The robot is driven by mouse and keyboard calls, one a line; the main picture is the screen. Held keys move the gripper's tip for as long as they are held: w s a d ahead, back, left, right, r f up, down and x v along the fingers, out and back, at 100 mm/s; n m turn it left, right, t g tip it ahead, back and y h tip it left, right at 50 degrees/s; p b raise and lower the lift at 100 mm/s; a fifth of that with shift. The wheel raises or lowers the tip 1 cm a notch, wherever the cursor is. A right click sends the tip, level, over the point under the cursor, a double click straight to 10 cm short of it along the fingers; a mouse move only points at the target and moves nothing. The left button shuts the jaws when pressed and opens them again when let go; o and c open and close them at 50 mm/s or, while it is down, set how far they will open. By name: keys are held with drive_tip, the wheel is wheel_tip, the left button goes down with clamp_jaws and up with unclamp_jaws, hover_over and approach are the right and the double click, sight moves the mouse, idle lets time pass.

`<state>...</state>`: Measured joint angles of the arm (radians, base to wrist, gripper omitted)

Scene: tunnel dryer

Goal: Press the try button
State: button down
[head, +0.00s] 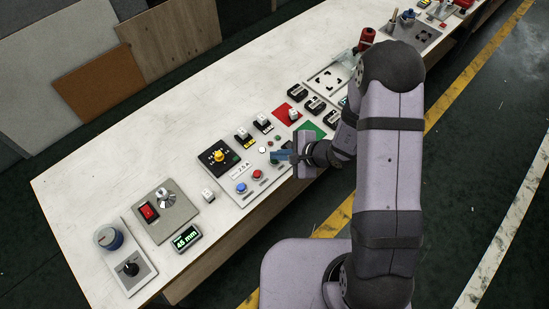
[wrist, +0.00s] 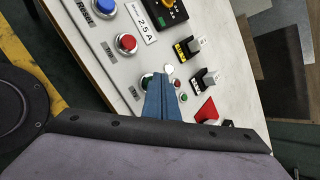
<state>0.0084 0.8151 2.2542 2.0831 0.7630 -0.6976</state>
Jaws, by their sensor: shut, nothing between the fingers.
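A light control panel (head: 246,196) carries a row of round push buttons. A blue button (wrist: 106,8) and a red button (wrist: 126,43) show clearly in the wrist view. A dark green button (wrist: 147,79) is mostly hidden behind my fingertips. In the head view my gripper (head: 281,156) is at the panel's right end.
On the same panel are a yellow knob (head: 219,156) and a "2.5 A" plate (wrist: 152,22). Black-based switches (wrist: 187,48) and a red pad (wrist: 207,111) lie close by. The table's back strip is clear.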

sight(278, 163)
drive_tip(key=shift+f, duration=0.2)
drive_tip(key=shift+r, duration=0.1)
idle(0.4)
drive_tip(key=shift+r, duration=0.75)
drive_tip(key=shift+r, duration=0.15)
wheel_tip(278, 163, up, 5)
drive_tip(key=p, duration=0.3)
idle(0.9)
